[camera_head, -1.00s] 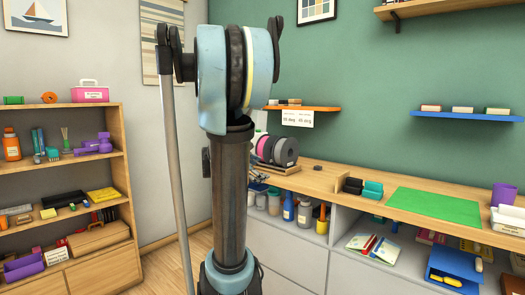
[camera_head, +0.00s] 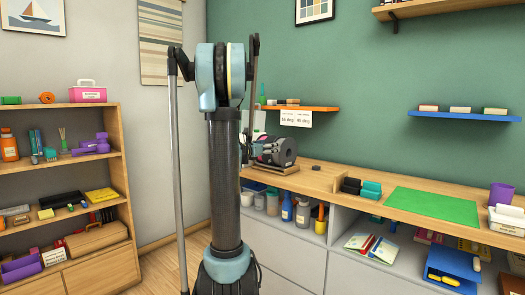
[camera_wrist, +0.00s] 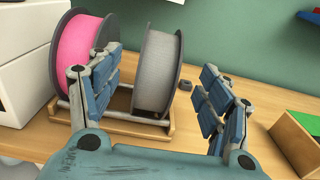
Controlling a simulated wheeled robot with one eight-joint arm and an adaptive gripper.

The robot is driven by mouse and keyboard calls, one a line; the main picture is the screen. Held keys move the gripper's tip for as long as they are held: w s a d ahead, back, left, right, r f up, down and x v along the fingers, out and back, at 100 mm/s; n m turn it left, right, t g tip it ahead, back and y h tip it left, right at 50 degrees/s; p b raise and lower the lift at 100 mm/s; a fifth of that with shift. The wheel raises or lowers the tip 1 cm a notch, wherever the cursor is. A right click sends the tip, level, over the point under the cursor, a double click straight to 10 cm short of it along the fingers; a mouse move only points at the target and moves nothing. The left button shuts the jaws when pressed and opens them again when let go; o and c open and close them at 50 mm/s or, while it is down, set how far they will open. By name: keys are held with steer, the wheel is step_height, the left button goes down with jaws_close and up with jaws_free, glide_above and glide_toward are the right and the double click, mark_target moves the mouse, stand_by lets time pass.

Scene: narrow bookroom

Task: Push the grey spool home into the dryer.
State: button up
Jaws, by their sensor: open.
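The grey spool (camera_wrist: 156,85) stands upright in the middle of the wrist view, its grey winding between dark flanges. It is on a low wooden cradle (camera_wrist: 142,139) with metal rods. A pink spool (camera_wrist: 78,45) stands to its left. I cannot tell whether the cradle or the white box (camera_wrist: 25,78) at the left is the dryer. My gripper (camera_wrist: 160,70) is open and empty, with one finger in front of the pink spool and the other to the right of the grey spool. In the head view the grey spool (camera_head: 288,149) is partly hidden by my arm.
A small dark round part (camera_wrist: 186,85) lies on the counter just right of the grey spool. An orange shelf (camera_head: 300,108) is above the spools.

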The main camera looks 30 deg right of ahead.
mark_target(284, 143)
steer(key=x, duration=1.2)
steer(key=shift+d, duration=0.35)
steer(key=c, duration=1.5)
